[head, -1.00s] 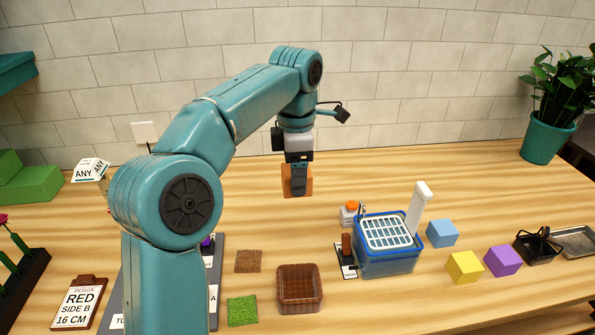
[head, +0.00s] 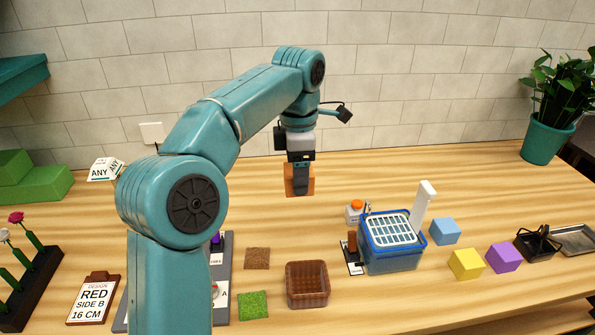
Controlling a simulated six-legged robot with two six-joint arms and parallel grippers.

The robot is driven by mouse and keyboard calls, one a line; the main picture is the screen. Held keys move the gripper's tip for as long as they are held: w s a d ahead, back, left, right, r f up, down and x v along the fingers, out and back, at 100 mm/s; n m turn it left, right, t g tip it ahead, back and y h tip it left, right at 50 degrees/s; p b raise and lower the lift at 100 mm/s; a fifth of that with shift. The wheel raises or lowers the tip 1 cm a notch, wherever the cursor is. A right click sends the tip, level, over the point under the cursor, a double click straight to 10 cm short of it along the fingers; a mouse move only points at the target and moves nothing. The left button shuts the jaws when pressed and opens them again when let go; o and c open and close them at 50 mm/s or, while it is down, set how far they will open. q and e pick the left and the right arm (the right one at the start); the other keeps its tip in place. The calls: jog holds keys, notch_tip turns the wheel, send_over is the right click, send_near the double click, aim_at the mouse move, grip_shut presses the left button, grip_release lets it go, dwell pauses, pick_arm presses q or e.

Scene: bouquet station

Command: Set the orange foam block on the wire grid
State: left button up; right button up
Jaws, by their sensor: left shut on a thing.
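My left gripper (head: 300,180) is in the upper middle of the head view, pointing down. It is shut on the orange foam block (head: 289,187), which is partly hidden behind the fingers. The block appears to be above the table, behind the brown basket; its exact height is hard to tell. The white wire grid (head: 392,229) lies on top of the blue tub (head: 394,262), to the right of and nearer than the block. The grid's top looks bare. My right gripper is not in view.
A white upright piece (head: 423,205) rises at the tub's back right corner. An orange-capped bottle (head: 355,211) stands behind its left side. Blue (head: 444,231), yellow (head: 466,264) and purple (head: 504,257) blocks sit to the right. A brown basket (head: 307,285) stands left of the tub.

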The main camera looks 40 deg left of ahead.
pick_arm(q)
jog(key=shift+w+a+f, duration=0.15)
jog(key=shift+w, duration=0.25)
jog(key=shift+w+m, duration=0.1)
jog(key=shift+m, duration=0.2)
